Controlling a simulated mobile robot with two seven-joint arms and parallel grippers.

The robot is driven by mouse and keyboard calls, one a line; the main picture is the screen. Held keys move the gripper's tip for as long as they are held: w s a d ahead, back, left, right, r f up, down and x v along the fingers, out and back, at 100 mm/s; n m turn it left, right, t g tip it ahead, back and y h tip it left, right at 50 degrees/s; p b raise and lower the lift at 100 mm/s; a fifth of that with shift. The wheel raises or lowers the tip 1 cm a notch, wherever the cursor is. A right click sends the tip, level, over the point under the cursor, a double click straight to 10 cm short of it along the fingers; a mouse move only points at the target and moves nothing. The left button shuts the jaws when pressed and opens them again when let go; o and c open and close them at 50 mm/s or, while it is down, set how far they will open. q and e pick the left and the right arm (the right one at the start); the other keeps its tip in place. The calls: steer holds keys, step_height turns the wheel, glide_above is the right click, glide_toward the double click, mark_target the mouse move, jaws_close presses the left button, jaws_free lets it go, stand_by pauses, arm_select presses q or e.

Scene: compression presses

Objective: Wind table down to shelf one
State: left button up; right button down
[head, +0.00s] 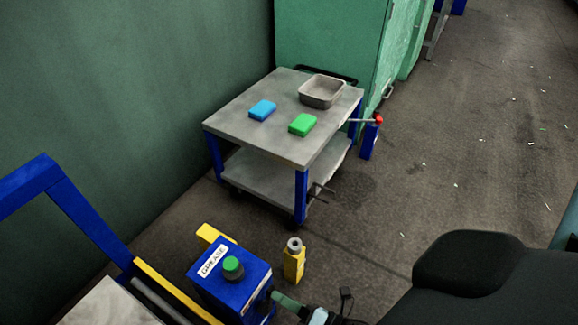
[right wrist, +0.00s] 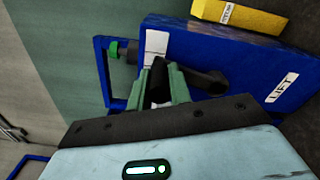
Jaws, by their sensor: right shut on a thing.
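My right gripper (right wrist: 158,84) is shut on the black grip of a crank handle (right wrist: 208,83) in the right wrist view. The crank is in front of a blue housing (right wrist: 245,65) with a white LIFT label. In the head view, my right gripper (head: 288,302) shows only partly at the bottom edge, beside a blue box (head: 228,282) marked GREASE with a green knob. A grey tabletop (head: 108,304) with a blue and yellow frame is cut off at lower left. I cannot tell its height against a shelf. My left gripper is not in view.
A grey two-level cart (head: 225,116) with blue legs carries a blue block (head: 262,109), a green block (head: 302,124) and a grey tray (head: 321,92). A yellow bottle (head: 294,262) stands near the grease box. Green cabinets (head: 325,40) stand behind; open floor lies right.

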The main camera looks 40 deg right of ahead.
steer(key=shift+s+a+r+n, duration=0.1)
steer(key=shift+s+a+n, duration=0.15)
steer(key=shift+a, duration=0.3)
steer(key=shift+s+a+r+n, duration=0.15)
steer(key=shift+a+n, duration=0.2)
steer(key=shift+a, duration=0.2)
steer(key=shift+a+f, duration=0.1)
steer(key=c, duration=1.3)
jaws_free()
steer(key=v, duration=0.8)
steer(key=shift+p, duration=0.45)
